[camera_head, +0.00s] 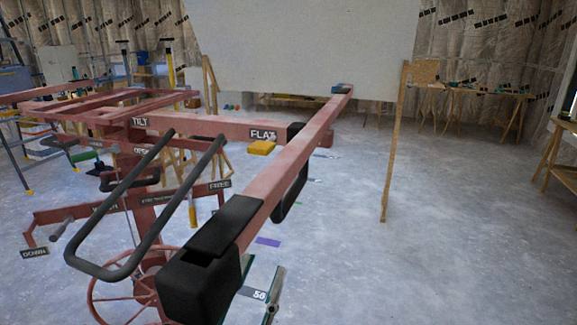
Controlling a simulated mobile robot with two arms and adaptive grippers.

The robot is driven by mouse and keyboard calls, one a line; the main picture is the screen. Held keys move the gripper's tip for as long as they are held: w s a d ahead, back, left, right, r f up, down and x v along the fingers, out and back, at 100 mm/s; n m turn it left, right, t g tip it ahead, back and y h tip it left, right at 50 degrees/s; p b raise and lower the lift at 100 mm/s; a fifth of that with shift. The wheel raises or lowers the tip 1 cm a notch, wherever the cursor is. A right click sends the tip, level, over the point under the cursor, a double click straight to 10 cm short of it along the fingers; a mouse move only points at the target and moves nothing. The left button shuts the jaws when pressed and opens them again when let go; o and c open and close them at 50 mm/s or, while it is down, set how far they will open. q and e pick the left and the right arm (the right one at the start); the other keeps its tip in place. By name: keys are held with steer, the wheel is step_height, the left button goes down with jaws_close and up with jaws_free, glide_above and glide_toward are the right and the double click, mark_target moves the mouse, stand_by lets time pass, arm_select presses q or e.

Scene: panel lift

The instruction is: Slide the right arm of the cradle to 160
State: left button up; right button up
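The red panel lift fills the left and middle. A long red cradle arm (277,190) slants from the lower middle up to the right. It has a black pad (225,226) and a black block (198,286) at its near end, and a dark loop handle (291,195) hangs below it. It crosses the red crossbar (205,127) near a black sleeve (296,131), beside the FLAT label (262,135). No figure 160 can be read. I cannot make out the fingers of my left gripper; my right gripper is not in view.
A large dark loop handle (187,205) and a spoked red wheel (95,288) stand at the lower left. A pale panel (300,45) is behind, near a wooden post (394,150). A yellow block (261,148) shows near the crossbar.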

mark_target(292, 196)
arm_select(q)
steer(key=p+x, duration=0.5)
steer(key=x, duration=0.7)
steer(key=shift+w+d+r, duration=0.1)
steer(key=shift+d+r, duration=0.05)
steer(key=shift+r, duration=0.2)
steer(key=shift+w+d+r+p, duration=0.25)
steer(key=shift+w+r+p, duration=0.05)
steer(key=shift+w, duration=0.1)
jaws_close()
